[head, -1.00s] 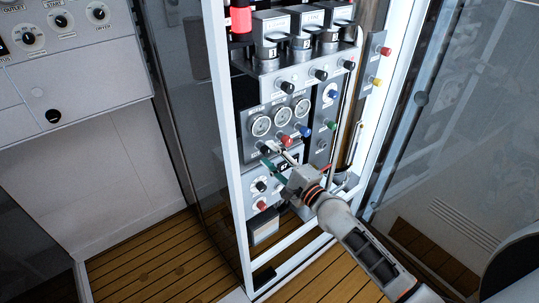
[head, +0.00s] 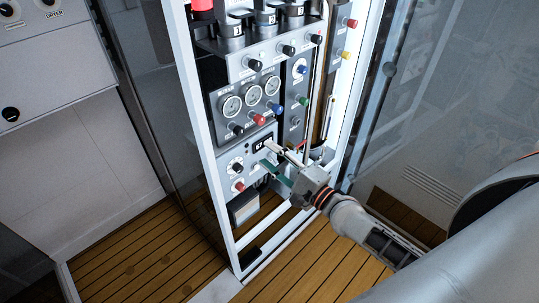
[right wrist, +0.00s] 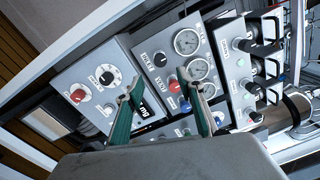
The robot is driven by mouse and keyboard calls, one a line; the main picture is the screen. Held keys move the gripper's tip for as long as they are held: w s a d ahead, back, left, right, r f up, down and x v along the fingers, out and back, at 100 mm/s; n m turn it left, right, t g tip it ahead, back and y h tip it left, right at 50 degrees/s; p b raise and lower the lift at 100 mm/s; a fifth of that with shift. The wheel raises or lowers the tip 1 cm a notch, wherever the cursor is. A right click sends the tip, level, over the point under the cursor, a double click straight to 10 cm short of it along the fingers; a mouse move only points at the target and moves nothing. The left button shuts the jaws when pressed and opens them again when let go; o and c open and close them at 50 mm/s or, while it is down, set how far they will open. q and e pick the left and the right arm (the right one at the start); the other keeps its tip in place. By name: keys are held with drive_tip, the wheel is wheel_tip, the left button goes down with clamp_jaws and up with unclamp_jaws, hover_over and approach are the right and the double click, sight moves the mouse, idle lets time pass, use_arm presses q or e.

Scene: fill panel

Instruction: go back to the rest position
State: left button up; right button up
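My right gripper (head: 268,153) is in front of the fill panel (head: 222,72), near its lower section with a small display (head: 262,143). In the right wrist view its two green-sided fingers (right wrist: 160,88) are spread apart with nothing held between them. The panel shows behind the fingers, with a red knob (right wrist: 78,96) to their left and round gauges (right wrist: 187,42) beyond. Whether the fingertips touch the panel cannot be told. My left gripper is not in view.
A white upright frame (head: 203,140) edges the panel on the left. A glass pane (head: 455,110) stands on the right. Three gauges (head: 252,95) and several coloured knobs stick out above the gripper. Wooden floor (head: 145,250) is clear at lower left.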

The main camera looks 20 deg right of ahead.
drive_tip(key=s+a+f+n+g+h, duration=0.1)
drive_tip(key=s+f+n+g+h, duration=0.1)
drive_tip(key=s+f+n, duration=0.8)
drive_tip(key=s+f+n+g+h, duration=0.2)
drive_tip(key=s+f+n+g, duration=0.3)
drive_tip(key=s+f+n, duration=0.5)
wheel_tip(320, 180, down, 6)
drive_tip(key=shift+s+a+r+n, duration=0.15)
drive_tip(key=shift+s+a+n, duration=0.15)
drive_tip(key=shift+n, duration=0.3)
